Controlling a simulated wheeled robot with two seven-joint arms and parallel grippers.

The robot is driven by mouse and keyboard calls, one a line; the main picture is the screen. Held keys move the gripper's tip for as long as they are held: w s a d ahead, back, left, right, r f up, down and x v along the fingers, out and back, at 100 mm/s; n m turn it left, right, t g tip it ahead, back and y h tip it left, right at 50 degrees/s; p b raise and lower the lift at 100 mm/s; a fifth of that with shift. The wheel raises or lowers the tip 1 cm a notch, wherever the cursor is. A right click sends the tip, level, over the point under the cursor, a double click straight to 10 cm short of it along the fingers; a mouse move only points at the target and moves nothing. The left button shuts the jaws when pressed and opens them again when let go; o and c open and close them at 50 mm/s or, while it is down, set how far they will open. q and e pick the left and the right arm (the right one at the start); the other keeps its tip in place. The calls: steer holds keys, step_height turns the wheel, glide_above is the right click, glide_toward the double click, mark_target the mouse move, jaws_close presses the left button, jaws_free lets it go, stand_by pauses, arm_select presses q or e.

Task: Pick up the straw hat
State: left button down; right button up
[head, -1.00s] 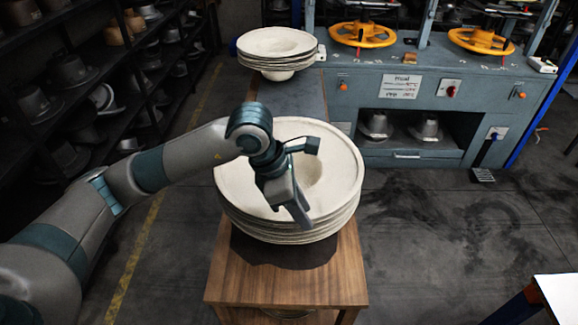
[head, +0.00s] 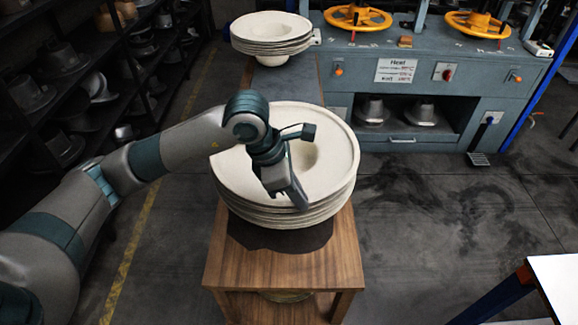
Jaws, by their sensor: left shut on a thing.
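A stack of wide-brimmed, cream-coloured straw hats stands on a small wooden table (head: 285,268) in the head view. The top straw hat (head: 335,160) lies crown down, with a round hollow in its middle. My left gripper (head: 299,200) reaches over the stack from the left and is shut on the near part of this hat's brim. The hat looks level and still rests on the stack. The fingertips are partly hidden by the gripper's body. My right gripper is not in view.
Another stack of pale hats (head: 270,32) stands behind on a grey surface. A blue-grey press (head: 440,72) with yellow handwheels is at the back right. Dark shelves (head: 70,90) line the left. A white tabletop (head: 558,280) is at lower right. The floor between is clear.

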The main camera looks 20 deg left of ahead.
arm_select(q)
steer(key=shift+r, duration=0.15)
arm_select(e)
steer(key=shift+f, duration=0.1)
